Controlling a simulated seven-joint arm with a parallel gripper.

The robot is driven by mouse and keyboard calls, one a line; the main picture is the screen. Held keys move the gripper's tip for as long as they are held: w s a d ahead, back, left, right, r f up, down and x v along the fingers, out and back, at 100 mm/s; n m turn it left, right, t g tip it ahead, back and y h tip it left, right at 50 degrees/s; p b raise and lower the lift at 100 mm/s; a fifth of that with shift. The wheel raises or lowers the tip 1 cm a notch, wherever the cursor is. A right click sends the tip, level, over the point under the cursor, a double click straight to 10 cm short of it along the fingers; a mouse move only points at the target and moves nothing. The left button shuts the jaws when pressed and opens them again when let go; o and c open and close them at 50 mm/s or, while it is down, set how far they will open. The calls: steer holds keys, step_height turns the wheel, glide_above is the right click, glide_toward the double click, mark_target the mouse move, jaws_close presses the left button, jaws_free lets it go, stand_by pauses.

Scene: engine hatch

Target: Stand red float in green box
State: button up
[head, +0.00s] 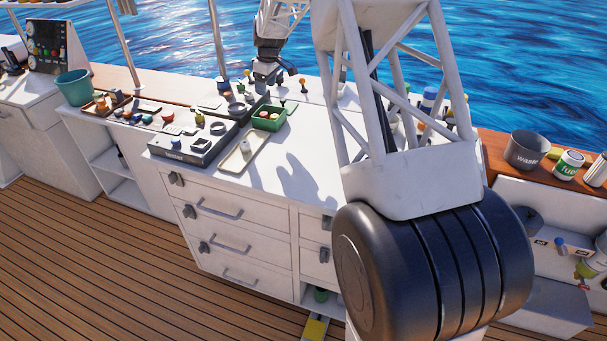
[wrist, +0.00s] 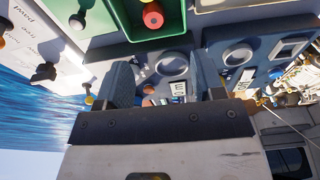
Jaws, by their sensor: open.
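The green box (head: 258,127) stands on the white counter, and its corner fills the top of the wrist view (wrist: 118,22). A red round piece (wrist: 153,15), which looks like the red float, is inside the box near its wall; whether it stands or lies I cannot tell. Small red and yellow pieces also show in the box in the head view. My gripper (head: 266,84) is above the far side of the counter, behind the box. In the wrist view my gripper (wrist: 164,76) is open, with nothing held between its fingers.
Small knobbed pegs (head: 303,82) stand near my gripper. A teal bucket (head: 74,88) is at far left. The counter's front middle is clear.

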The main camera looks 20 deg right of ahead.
steer(key=s+a+r+m, duration=0.1)
steer(key=s+a+r, duration=0.3)
steer(key=s, duration=0.5)
steer(key=s+a+r+m, duration=0.1)
steer(key=s+r+m, duration=0.1)
steer(key=s+r, duration=0.5)
steer(key=s+a+r+m, duration=0.1)
steer(key=s+a+r, duration=0.2)
steer(key=s, duration=0.8)
steer(key=s+a+f+m, duration=0.1)
steer(key=s, duration=1)
steer(key=s+a+f+m+t, duration=0.1)
steer(key=s+a+f+m, duration=0.1)
steer(key=s, duration=0.9)
steer(key=s+a+f+m+h, duration=0.1)
steer(key=s+m, duration=0.1)
steer(key=s, duration=0.9)
steer(key=shift+s+a+f, duration=0.3)
steer(key=shift+a+f, duration=0.05)
steer(key=shift+f, duration=0.05)
